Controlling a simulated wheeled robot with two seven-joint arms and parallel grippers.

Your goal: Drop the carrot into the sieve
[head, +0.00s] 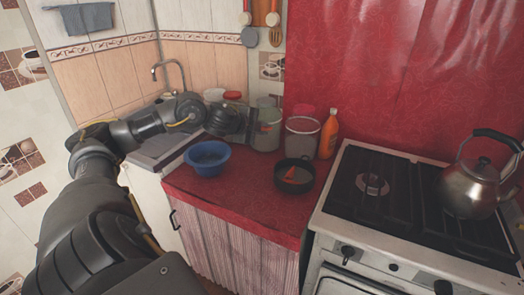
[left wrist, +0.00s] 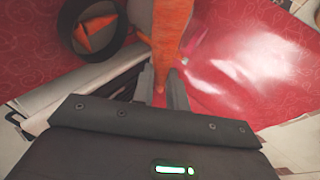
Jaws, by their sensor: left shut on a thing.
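My left gripper (head: 252,125) is shut on the carrot (left wrist: 172,38), which lies between the fingers (left wrist: 164,88) in the left wrist view. In the head view only a small orange bit of the carrot (head: 265,127) shows at the fingertips, above the back of the red counter. A blue bowl-shaped vessel (head: 208,149) stands at the counter's left end, in front of and below my left gripper. It looks like the sieve, but I cannot make out holes. My right gripper is not in view.
A dark pan (head: 282,181) with an orange-red wedge inside stands on the red counter (head: 245,195). Behind it are a clear container (head: 302,138), jars and an orange bottle (head: 328,136). The stove (head: 365,225) with a kettle (head: 468,188) is right; a sink and tap (head: 170,72) are left.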

